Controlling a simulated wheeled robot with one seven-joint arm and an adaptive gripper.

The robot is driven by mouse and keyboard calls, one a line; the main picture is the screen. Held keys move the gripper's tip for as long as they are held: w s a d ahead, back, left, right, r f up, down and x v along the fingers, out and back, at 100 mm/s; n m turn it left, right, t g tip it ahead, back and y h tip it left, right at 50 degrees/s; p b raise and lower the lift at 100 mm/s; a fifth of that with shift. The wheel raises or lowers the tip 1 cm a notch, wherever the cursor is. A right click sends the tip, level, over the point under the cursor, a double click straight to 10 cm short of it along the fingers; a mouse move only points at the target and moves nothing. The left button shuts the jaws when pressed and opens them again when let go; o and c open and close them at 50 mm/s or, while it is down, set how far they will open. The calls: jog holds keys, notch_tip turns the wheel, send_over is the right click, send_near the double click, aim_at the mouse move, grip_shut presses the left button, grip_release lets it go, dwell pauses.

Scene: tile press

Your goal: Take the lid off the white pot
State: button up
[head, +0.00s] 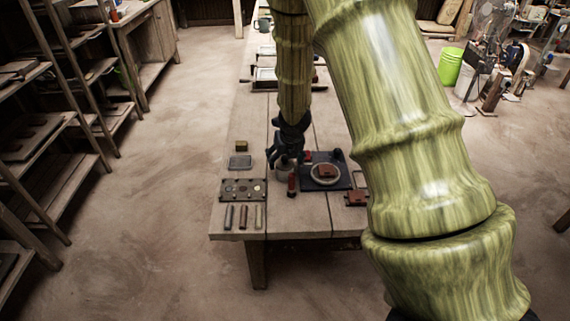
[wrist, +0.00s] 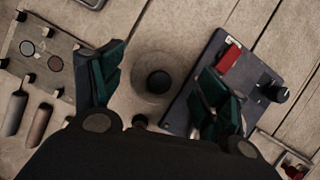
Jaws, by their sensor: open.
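The white pot (head: 284,174) stands on the table, partly hidden by my gripper in the head view. In the wrist view its round pale lid (wrist: 142,90), with a dark knob (wrist: 159,82) in the middle, lies between my fingers as seen from above. My gripper (head: 283,162) is open and points down over the pot. The wrist view shows its two green-padded fingers (wrist: 160,76) spread to either side of the lid, with a visible gap on both sides. Nothing is held. I cannot tell how far above the knob the fingertips are.
A dark board (wrist: 193,88) with a red block (wrist: 230,66) lies close to the right of the pot. A tray with discs (head: 257,200) and several rods (head: 244,216) lie to the left and front.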

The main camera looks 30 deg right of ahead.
jog(key=c, duration=0.8)
